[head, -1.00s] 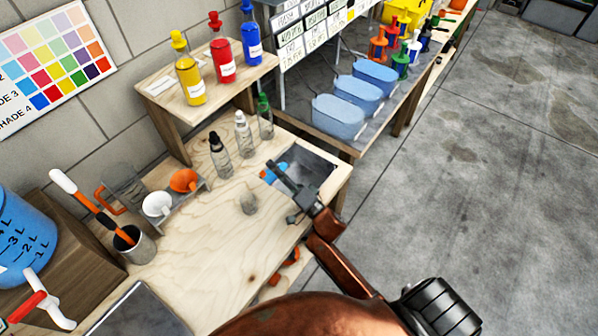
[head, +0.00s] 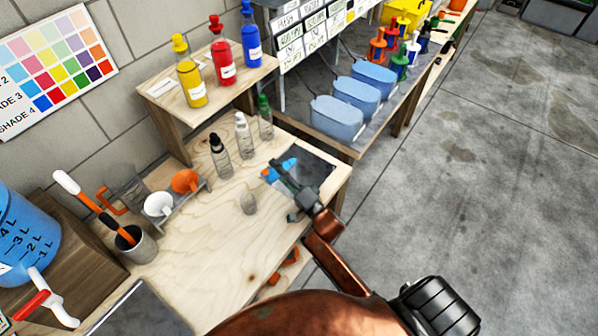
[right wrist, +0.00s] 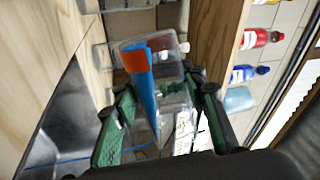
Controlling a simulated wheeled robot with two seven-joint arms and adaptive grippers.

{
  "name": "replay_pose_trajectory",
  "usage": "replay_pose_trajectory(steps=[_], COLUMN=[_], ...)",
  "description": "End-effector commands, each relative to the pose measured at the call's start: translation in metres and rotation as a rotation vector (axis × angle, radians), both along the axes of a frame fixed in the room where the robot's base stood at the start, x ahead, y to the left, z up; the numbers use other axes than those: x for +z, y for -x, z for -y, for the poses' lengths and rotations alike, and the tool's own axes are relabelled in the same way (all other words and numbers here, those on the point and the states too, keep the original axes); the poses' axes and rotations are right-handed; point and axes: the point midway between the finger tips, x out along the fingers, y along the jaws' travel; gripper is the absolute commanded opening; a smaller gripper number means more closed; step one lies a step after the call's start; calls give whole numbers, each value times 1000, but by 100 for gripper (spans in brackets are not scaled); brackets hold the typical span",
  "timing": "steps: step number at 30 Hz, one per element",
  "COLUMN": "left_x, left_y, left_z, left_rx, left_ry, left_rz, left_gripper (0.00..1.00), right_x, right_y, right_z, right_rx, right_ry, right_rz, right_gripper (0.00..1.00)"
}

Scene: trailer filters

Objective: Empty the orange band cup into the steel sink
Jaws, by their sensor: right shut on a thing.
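The orange band cup (head: 278,171) is clear, with an orange band and blue liquid inside. It is strongly tilted over the near edge of the steel sink (head: 318,166), at the right end of the wooden bench. My right gripper (head: 287,180) is shut on it. In the right wrist view the cup (right wrist: 146,85) lies between the green-padded fingers (right wrist: 160,120), with its blue content along one side. The sink (right wrist: 62,125) shows at lower left there. A thin blue line crosses it; I cannot tell whether that is liquid. My left gripper is out of view.
A small clear cup (head: 248,201) stands on the bench left of my right gripper. Dropper bottles (head: 221,160) stand behind it. A rack with funnels (head: 185,181) and a tool pot (head: 137,246) are at left. A table with blue tubs (head: 337,118) lies beyond the sink.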

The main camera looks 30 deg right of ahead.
Motion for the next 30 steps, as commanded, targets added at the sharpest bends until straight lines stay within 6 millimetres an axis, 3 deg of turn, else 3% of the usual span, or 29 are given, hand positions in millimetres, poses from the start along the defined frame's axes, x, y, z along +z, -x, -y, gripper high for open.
replay_pose_trajectory(steps=[30], left_x=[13], left_y=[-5], left_z=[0], left_rx=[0], left_ry=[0], left_rz=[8], left_gripper=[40], right_x=[-1], right_y=[-1], right_z=[4], right_rx=[1], right_ry=[-105], right_rz=[-16], right_gripper=[14])
